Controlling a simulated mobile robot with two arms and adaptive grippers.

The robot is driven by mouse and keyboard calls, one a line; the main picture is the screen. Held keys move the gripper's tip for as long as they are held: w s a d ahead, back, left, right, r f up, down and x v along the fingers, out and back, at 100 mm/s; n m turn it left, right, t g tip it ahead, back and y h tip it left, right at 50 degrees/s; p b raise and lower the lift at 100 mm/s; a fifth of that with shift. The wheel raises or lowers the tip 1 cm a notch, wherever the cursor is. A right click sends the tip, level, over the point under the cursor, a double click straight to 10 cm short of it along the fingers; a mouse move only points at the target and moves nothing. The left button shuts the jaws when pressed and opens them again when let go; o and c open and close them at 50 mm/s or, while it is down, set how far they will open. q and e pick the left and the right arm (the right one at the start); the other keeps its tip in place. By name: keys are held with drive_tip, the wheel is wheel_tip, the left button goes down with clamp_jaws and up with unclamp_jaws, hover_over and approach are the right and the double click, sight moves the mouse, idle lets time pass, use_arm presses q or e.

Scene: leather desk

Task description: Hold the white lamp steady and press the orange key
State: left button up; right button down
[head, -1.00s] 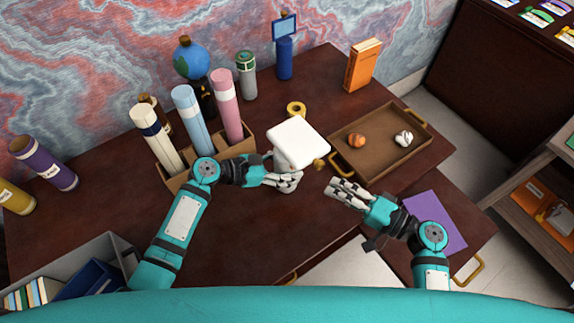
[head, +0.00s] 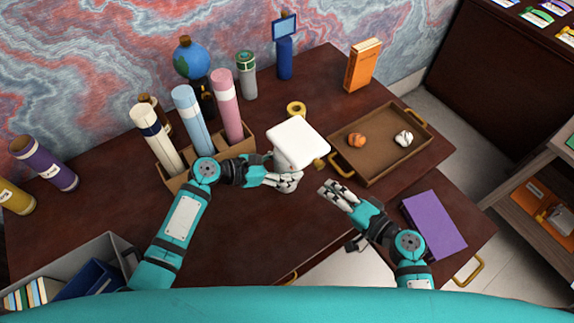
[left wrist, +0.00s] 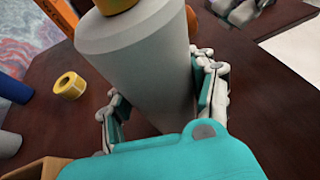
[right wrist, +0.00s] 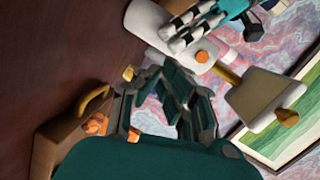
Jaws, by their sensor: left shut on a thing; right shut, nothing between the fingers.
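The white lamp (head: 298,142) stands in the middle of the dark desk, its pale shade seen from above. In the right wrist view the lamp has a white body (right wrist: 148,22), a gold neck and a tilted off-white shade (right wrist: 258,100). My left gripper (head: 297,181) is shut around the lamp's body (left wrist: 150,60), with a finger on each side. My right gripper (head: 326,188) is shut and empty, a little apart from the lamp, to its lower right.
A brown tray (head: 388,172) with two small items lies right of the lamp. A yellow tape roll (head: 296,108) sits behind it. A wooden holder (head: 246,150) with upright tubes stands left, and a purple book (head: 434,226) lies at lower right. The desk's front middle is clear.

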sight(282, 166)
wheel_tip(282, 166, down, 2)
drive_tip(key=h, duration=0.1)
drive_tip(key=t+h, duration=0.1)
drive_tip(key=h, duration=0.1)
drive_tip(key=shift+w+a+f, duration=0.1)
drive_tip(key=shift+a+f, duration=0.05)
drive_tip(key=shift+f, duration=0.05)
drive_tip(key=shift+f+t+h, duration=0.15)
drive_tip(key=shift+t+h, duration=0.25)
drive_tip(key=shift+h, duration=0.5)
drive_tip(key=shift+s+t+h, duration=0.35)
drive_tip(key=shift+t+h, duration=0.05)
drive_tip(key=shift+h, duration=0.2)
drive_tip(key=s+r+t+h, duration=0.5)
drive_tip(key=r, duration=0.3)
drive_tip(key=w+a, duration=0.5)
drive_tip(key=w, duration=0.1)
drive_tip(key=shift+w+a+f+m, duration=0.2)
drive_tip(key=shift+w+a+m, duration=0.1)
drive_tip(key=shift+a+m, duration=0.1)
drive_tip(key=shift+w, duration=0.1)
drive_tip(key=shift+w+a, duration=0.2)
drive_tip(key=shift+w, duration=0.1)
